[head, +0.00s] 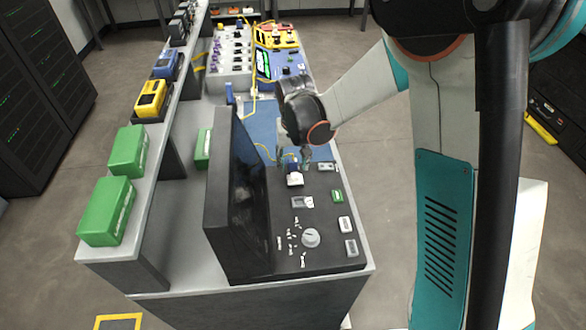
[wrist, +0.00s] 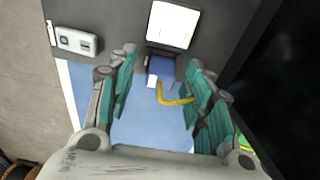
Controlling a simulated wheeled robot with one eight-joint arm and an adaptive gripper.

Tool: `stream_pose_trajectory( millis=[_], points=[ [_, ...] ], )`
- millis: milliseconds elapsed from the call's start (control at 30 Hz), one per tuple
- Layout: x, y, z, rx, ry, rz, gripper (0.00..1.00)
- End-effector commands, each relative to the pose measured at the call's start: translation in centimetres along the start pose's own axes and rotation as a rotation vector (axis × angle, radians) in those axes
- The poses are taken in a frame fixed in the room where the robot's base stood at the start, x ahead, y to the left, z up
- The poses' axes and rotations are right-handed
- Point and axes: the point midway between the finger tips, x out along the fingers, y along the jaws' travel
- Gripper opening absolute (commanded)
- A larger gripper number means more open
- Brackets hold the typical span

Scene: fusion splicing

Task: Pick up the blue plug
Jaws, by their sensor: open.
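The blue plug (wrist: 160,68) shows in the wrist view between the fingers of my gripper (wrist: 161,60), with a yellow cable running from its near end. My gripper is open, with a finger on each side of the plug and a visible gap to both. The plug's far end is at a dark edge below a white block (wrist: 172,25). In the head view my gripper (head: 293,157) points down over the front bench panel. The plug shows there as a small blue patch (head: 292,168) behind the white block (head: 294,180), partly hidden by the fingers.
A tall dark screen (head: 232,200) stands close left of my gripper. The black panel (head: 335,225) carries a knob (head: 311,238) and several small modules. A blue mat (head: 264,133) lies behind. Green boxes (head: 107,210) sit on the left shelf.

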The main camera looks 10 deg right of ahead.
Motion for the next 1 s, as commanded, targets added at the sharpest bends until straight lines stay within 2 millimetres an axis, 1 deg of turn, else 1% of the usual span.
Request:
stream_pose_trajectory(
  millis=[33, 67, 267, 300, 367, 400, 433, 467, 833, 1000],
  points=[
    [0.6, 0.0, 0.0, 0.0, 0.0, 0.0, 0.47],
    [0.7, 0.0, 0.0, 0.0, 0.0, 0.0, 0.47],
    [0.5, 0.0, 0.0, 0.0, 0.0, 0.0, 0.47],
    [0.5, 0.0, 0.0, 0.0, 0.0, 0.0, 0.38],
    [0.5, 0.0, 0.0, 0.0, 0.0, 0.0, 0.24],
    [0.5, 0.0, 0.0, 0.0, 0.0, 0.0, 0.15],
    [0.5, 0.0, 0.0, 0.0, 0.0, 0.0, 0.08],
    [0.5, 0.0, 0.0, 0.0, 0.0, 0.0, 0.07],
    [0.4, 0.0, 0.0, 0.0, 0.0, 0.0, 0.06],
    [-0.7, 0.0, -0.2, 0.0, 0.0, 0.0, 0.06]
  ],
)
